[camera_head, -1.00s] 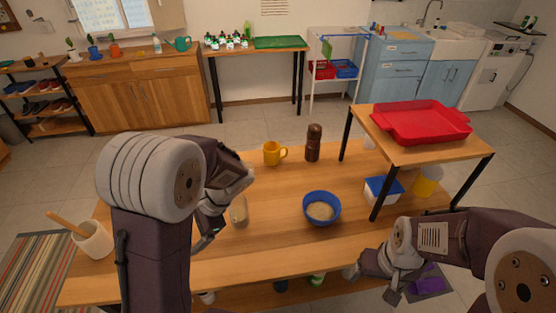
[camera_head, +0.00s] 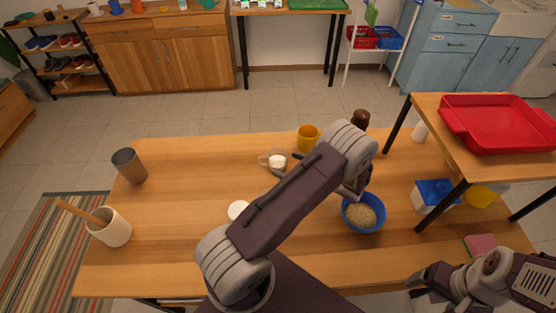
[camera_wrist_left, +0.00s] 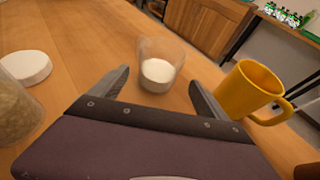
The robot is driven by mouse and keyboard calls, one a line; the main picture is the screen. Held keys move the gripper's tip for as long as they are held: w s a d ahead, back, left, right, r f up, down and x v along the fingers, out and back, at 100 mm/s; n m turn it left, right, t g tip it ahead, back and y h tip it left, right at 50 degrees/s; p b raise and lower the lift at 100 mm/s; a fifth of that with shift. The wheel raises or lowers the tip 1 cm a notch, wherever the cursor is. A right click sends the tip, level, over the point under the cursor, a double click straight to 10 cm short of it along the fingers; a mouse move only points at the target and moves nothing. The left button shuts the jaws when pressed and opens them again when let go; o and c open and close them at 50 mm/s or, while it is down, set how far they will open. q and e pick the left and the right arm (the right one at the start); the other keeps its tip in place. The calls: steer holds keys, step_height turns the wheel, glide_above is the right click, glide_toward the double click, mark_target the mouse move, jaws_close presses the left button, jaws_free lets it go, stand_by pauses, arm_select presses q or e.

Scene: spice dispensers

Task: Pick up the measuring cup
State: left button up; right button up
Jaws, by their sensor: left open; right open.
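The measuring cup (camera_head: 274,158) is a small clear cup with white contents, standing upright on the wooden table. In the left wrist view the cup (camera_wrist_left: 158,72) is straight ahead, around the gap between the fingertips. My left gripper (camera_head: 288,165) is open and empty, with its fingers just right of the cup in the head view. Whether a finger touches the cup, I cannot tell. My right gripper (camera_head: 424,282) is open near the table's front right edge, far from the cup.
A yellow mug (camera_head: 308,134) stands close to the cup, beside my left fingers in the wrist view. A blue bowl (camera_head: 363,225) of grain and a pepper mill (camera_head: 361,118) are to the right. A white lid (camera_head: 238,210) lies nearer. The table's left middle is clear.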

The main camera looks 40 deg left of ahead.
arm_select(q)
steer(key=x, duration=0.6)
steer(key=shift+s+a+r, duration=0.1)
steer(key=shift+r, duration=0.15)
steer(key=shift+c, duration=0.6)
steer(key=c, duration=1.5)
